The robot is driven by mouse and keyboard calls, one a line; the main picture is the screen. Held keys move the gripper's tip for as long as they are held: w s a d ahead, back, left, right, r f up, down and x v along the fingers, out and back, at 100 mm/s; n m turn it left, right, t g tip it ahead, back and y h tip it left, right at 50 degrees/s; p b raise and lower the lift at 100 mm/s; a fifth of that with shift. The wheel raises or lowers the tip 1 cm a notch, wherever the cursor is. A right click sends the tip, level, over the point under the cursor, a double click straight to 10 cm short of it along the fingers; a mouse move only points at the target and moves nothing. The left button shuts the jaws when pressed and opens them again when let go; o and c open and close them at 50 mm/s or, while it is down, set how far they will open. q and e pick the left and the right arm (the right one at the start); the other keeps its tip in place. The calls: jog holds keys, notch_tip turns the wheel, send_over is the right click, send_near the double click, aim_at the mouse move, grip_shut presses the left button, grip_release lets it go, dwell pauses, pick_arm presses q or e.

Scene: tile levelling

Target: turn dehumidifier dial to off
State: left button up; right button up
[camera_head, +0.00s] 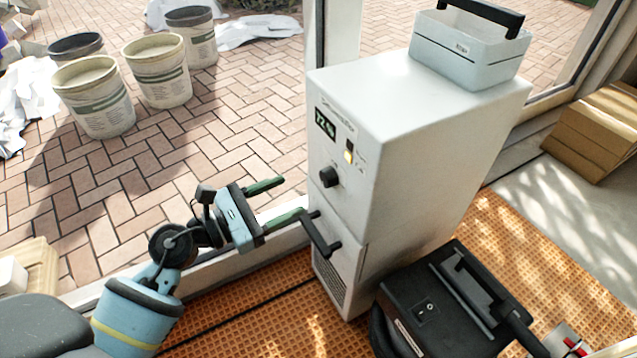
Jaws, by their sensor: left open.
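The white dehumidifier (420,135) stands upright right of the middle. The dial's pointer setting is too small to read. My left gripper (286,201) is open and empty, with green fingers. It is to the left of the dehumidifier's front, a little lower than the dial in the picture and apart from it. My right gripper is not in view.
A black handle (318,235) sticks out below the dial, close to my left gripper's lower finger. A black machine (450,305) stands in front at the right on orange matting (250,315). A white bin (465,45) sits on top. Several buckets (158,70) stand outside on paving.

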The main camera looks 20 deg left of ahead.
aim_at(324, 180)
pick_arm(q)
jog(key=b+x, duration=0.1)
jog(key=x, duration=0.5)
jog(key=shift+w+d, duration=0.15)
jog(key=shift+w, duration=0.1)
jog(key=shift+w+d, duration=0.4)
jog(key=shift+w, duration=0.15)
jog(key=shift+c, duration=0.5)
